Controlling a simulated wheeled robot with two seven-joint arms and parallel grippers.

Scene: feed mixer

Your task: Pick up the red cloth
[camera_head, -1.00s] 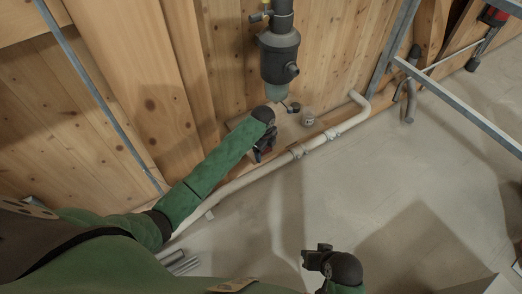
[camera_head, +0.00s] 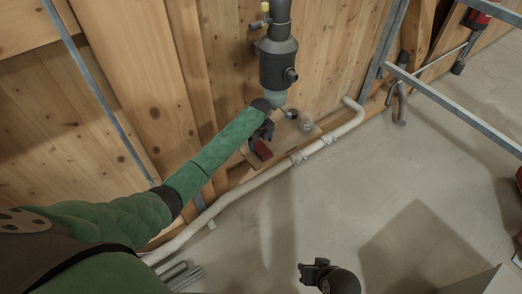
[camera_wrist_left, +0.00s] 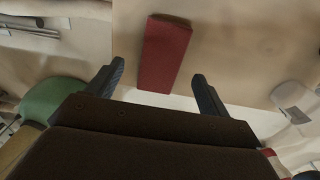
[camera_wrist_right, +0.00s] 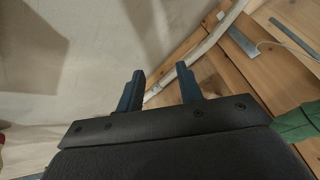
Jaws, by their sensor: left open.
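The red cloth (camera_head: 262,149) is a small dark red folded block on a wooden ledge by the wall. In the left wrist view the cloth (camera_wrist_left: 164,54) lies just beyond and between the fingertips, nearer the left finger. My left gripper (camera_head: 265,134) is open and empty right above the cloth; both its fingers (camera_wrist_left: 158,75) show apart in the left wrist view. My right gripper (camera_head: 304,273) hangs over the floor, far from the cloth. In the right wrist view its fingers (camera_wrist_right: 160,80) stand apart with nothing between them.
A white pipe (camera_head: 270,174) runs along the ledge's front edge. A grey cylinder (camera_head: 278,62) hangs on the wall above the ledge. A small clear jar (camera_head: 307,126) stands right of the cloth. A metal frame (camera_head: 455,108) is at right. The floor (camera_head: 330,205) is mostly clear.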

